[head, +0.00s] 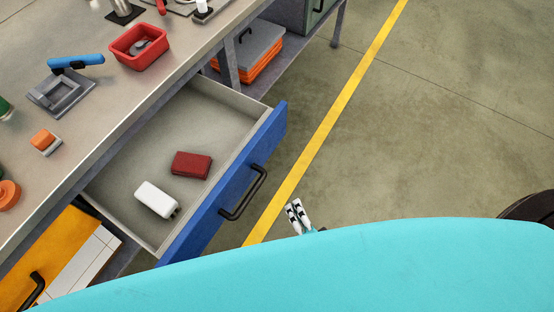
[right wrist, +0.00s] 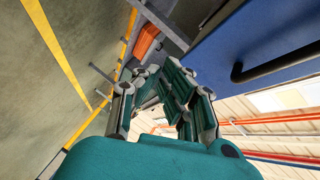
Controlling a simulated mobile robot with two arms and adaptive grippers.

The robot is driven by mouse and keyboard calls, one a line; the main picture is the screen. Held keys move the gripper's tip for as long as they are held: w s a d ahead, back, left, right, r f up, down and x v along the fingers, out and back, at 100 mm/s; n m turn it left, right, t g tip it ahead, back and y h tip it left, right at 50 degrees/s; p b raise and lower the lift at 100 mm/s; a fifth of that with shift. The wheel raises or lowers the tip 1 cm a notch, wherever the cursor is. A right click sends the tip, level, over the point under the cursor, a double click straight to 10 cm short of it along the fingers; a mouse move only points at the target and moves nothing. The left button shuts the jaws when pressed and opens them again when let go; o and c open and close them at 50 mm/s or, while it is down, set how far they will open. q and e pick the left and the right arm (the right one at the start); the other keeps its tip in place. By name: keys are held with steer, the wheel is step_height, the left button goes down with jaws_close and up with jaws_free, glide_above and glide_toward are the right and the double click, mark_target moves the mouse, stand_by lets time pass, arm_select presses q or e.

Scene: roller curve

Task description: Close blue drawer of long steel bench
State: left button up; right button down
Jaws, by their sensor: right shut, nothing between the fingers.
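The blue drawer (head: 225,193) of the long steel bench (head: 120,95) stands pulled out, its grey inside showing. A dark handle (head: 243,193) is on its front. A dark red block (head: 192,165) and a white block (head: 157,200) lie inside. My right gripper (head: 298,214) is shut and empty, outside the drawer, to the right of the handle and apart from it. In the right wrist view, the fingers (right wrist: 165,88) show, with the blue drawer front (right wrist: 245,50) and its handle (right wrist: 270,66) to their right. My left gripper is not in view.
A yellow drawer (head: 45,258) is below left of the blue one. A red bin (head: 139,46), a grey fixture with a blue-handled tool (head: 76,62) and orange items stand on the bench top. A yellow line (head: 322,142) crosses the open floor to the right.

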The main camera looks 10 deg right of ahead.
step_height(320, 180, up, 8)
steer(key=d+m+t+h, duration=0.1)
steer(key=m+t+h, duration=0.15)
steer(key=m, duration=0.35)
glide_toward(274, 138)
steer(key=w+d, duration=0.1)
steer(key=w, duration=0.3)
arm_select(q)
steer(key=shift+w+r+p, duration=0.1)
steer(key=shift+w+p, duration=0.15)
steer(key=shift+p, duration=0.25)
arm_select(e)
steer(key=shift+w+a+f, duration=0.2)
steer(key=shift+w+a, duration=0.25)
steer(key=shift+w, duration=0.05)
